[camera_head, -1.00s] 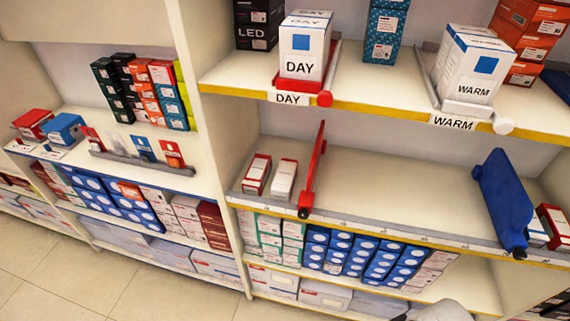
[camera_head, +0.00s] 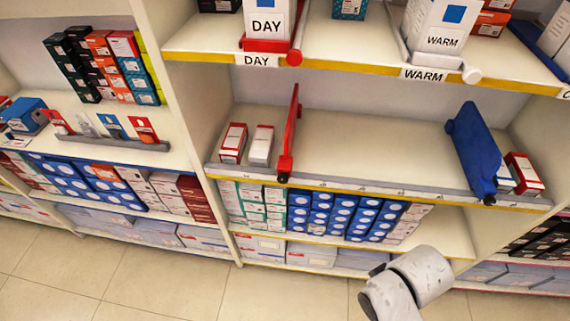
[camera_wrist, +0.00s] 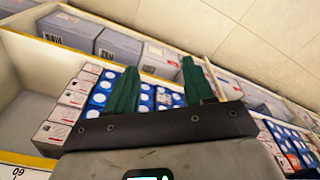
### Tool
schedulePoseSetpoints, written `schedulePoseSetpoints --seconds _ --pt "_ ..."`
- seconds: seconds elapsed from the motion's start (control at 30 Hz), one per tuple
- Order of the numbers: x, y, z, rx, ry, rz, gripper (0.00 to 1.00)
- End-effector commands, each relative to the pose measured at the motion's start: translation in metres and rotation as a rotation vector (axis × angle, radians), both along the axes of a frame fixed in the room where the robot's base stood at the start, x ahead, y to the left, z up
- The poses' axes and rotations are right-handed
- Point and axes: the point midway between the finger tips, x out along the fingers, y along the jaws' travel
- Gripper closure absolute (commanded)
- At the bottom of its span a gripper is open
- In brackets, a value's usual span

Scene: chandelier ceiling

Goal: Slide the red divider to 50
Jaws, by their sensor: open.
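The red divider (camera_head: 290,138) stands upright on the middle shelf in the head view, toward the left, just right of two small red-and-white boxes. Its dark front end rests at the shelf's grey front rail (camera_head: 370,188), which carries small marks too small to read. My gripper (camera_wrist: 155,78) shows in the wrist view with two green fingers spread apart and nothing between them. It faces the lower shelf of blue and white boxes and is apart from the divider. In the head view only part of my pale arm shows, at bottom right; the fingers are out of view.
A blue divider (camera_head: 474,150) stands toward the right end of the same shelf, beside red-and-white boxes (camera_head: 524,174). The shelf between the dividers is bare. Above, the upper shelf holds a DAY box (camera_head: 268,20) and a WARM box (camera_head: 438,30). The lower shelf holds blue boxes (camera_head: 320,212).

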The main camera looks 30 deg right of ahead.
Motion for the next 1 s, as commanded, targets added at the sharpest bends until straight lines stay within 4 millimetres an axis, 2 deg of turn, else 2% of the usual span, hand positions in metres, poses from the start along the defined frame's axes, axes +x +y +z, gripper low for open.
schedulePoseSetpoints --seconds 0.27,0.4,0.47,0.57,0.67,0.77,0.87,1.0 --pt "0.0 0.0 0.0 0.0 0.0 0.0 0.47" --pt "0.003 -0.001 -0.002 -0.012 -0.006 -0.012 0.36" --pt "0.011 -0.005 -0.005 -0.041 -0.021 -0.039 0.36" --pt "0.035 -0.016 -0.013 -0.138 -0.083 -0.132 0.36" --pt "0.072 -0.027 -0.014 -0.272 -0.206 -0.258 0.36" --pt "0.114 -0.031 -0.004 -0.397 -0.381 -0.373 0.36" --pt "0.156 -0.022 0.014 -0.486 -0.589 -0.456 0.36" --pt "0.208 0.011 0.049 -0.543 -0.916 -0.513 0.36"
